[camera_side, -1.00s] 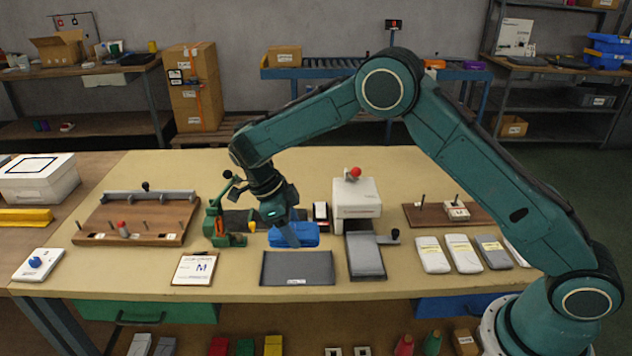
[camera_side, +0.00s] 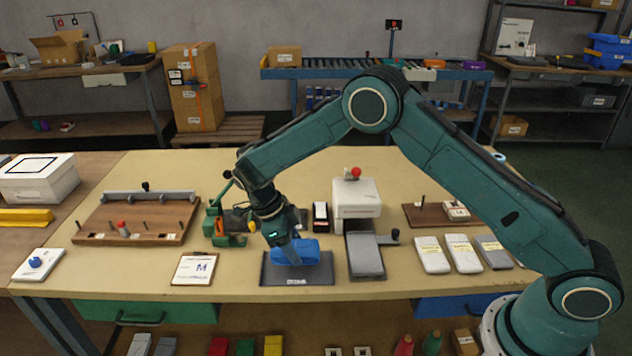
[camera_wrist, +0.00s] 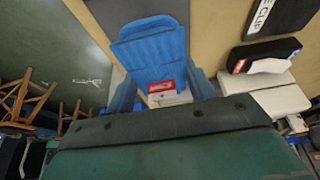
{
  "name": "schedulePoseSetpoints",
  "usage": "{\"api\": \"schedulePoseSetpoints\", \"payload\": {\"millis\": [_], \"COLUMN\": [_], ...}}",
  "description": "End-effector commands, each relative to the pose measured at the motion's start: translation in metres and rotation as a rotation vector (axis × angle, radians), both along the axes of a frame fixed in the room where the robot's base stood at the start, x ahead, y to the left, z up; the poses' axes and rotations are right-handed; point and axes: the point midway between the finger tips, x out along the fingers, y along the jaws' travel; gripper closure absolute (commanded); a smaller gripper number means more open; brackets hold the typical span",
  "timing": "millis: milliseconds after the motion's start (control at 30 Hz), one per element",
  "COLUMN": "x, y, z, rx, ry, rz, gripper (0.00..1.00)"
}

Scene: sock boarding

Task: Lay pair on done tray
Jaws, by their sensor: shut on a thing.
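The pair of blue ribbed socks (camera_side: 300,255) is in my gripper (camera_side: 287,246), over the dark grey done tray (camera_side: 312,276) at the front middle of the table. In the wrist view the blue pair (camera_wrist: 155,52) fills the upper middle, with a red and white label (camera_wrist: 161,88) on it. My gripper is shut on the pair. I cannot tell whether the pair touches the tray. The tray's front edge and small label show; the pair hides its rear middle part.
A grey plate (camera_side: 367,262) in front of the white press (camera_side: 356,200) stands close to the right of the tray. A card marked M (camera_side: 196,269) lies to its left. The green device (camera_side: 224,225) stands behind left. Pale packs (camera_side: 432,255) lie to the right.

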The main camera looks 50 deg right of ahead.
Motion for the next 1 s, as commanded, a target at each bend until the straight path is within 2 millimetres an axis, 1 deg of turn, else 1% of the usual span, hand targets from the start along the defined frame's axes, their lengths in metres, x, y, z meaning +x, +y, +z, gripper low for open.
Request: {"api": "schedulePoseSetpoints", "payload": {"millis": [100,233,700,733,833,1000], "x": [0.000,0.000,0.000,0.000,0.000,0.000], "y": [0.000,0.000,0.000,0.000,0.000,0.000], "z": [-0.015,-0.026,-0.032,-0.032,-0.032,-0.032], "rx": [0.000,-0.001,0.000,0.000,0.000,0.000], "ry": [0.002,0.001,0.000,0.000,0.000,0.000], "rz": [0.001,0.000,0.001,0.001,0.001,0.001], "gripper": [0.73,0.73,0.73,0.44,0.24,0.24]}}
